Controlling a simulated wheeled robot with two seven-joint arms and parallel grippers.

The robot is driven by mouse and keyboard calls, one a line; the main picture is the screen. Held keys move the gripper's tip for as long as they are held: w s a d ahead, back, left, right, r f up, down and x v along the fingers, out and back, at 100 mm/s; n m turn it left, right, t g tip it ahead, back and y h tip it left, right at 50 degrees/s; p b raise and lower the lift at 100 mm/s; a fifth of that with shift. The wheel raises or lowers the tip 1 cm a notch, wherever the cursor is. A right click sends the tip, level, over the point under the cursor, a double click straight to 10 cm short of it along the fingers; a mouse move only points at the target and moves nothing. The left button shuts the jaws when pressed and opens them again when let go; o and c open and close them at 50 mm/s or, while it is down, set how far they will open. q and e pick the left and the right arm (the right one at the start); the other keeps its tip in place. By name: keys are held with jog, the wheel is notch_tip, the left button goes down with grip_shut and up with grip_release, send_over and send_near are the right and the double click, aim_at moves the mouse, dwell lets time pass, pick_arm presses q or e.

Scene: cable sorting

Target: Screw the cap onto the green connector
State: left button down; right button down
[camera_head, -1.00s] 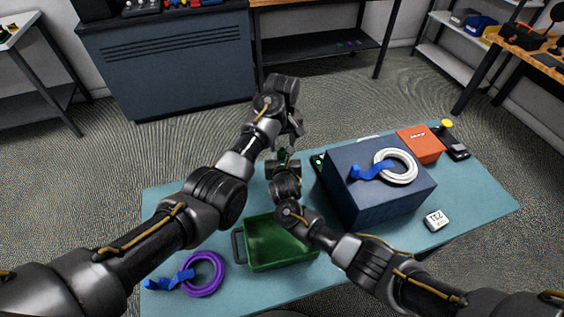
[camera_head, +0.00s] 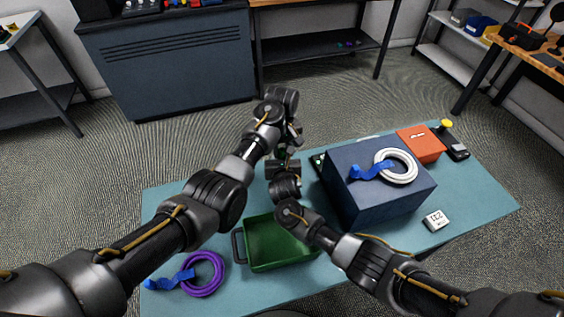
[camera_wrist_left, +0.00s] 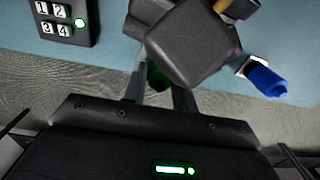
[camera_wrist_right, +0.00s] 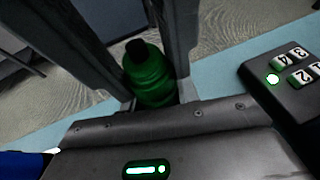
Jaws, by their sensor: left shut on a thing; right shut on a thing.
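My left gripper (camera_wrist_left: 158,95) is shut on a dark green part (camera_wrist_left: 156,76), mostly hidden; I cannot tell whether it is the cap. The dark block of my right gripper fills the space just beyond it. My right gripper (camera_wrist_right: 157,95) is shut on the green connector (camera_wrist_right: 152,76), a ribbed green body with a dark top end. In the head view my left gripper (camera_head: 295,135) is just above and beside my right gripper (camera_head: 284,168), nearly touching. Green shows only as a speck between them. The join between cap and connector is hidden.
A green tray (camera_head: 240,250) sits below the grippers. A blue box (camera_head: 375,205) with a white ring (camera_head: 410,158) stands close on the right. A purple ring (camera_head: 218,276) lies front left.

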pick_arm(q)
jog(key=m, duration=0.6)
jog(key=shift+m, duration=0.4)
jog(key=c, duration=1.1)
grip_release()
jog(key=shift+r, duration=0.1)
jog(key=shift+r, duration=2.15)
